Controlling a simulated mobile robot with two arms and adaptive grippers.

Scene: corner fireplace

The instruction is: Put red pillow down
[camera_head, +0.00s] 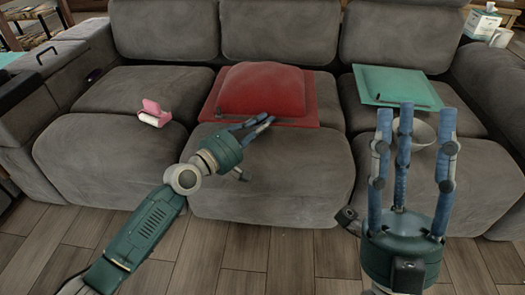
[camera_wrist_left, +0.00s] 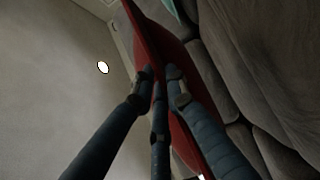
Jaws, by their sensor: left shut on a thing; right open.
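The red pillow (camera_head: 262,92) lies flat on the middle seat of the grey sofa, its back side near the backrest. My left gripper (camera_head: 262,122) is shut on the pillow's front edge. In the left wrist view the fingers (camera_wrist_left: 160,78) pinch the rim of the red pillow (camera_wrist_left: 190,140). Whether the pillow's full weight rests on the seat is hard to tell. My right gripper (camera_head: 408,112) is open and empty, fingers pointing up, in front of the right seat.
The grey sofa (camera_head: 290,165) spans the view. A teal pillow (camera_head: 390,84) lies on the right seat, with a pale bowl (camera_head: 423,133) partly hidden behind my right fingers. A pink and white item (camera_head: 154,113) lies on the left seat. A tissue box (camera_head: 482,20) stands at the back right.

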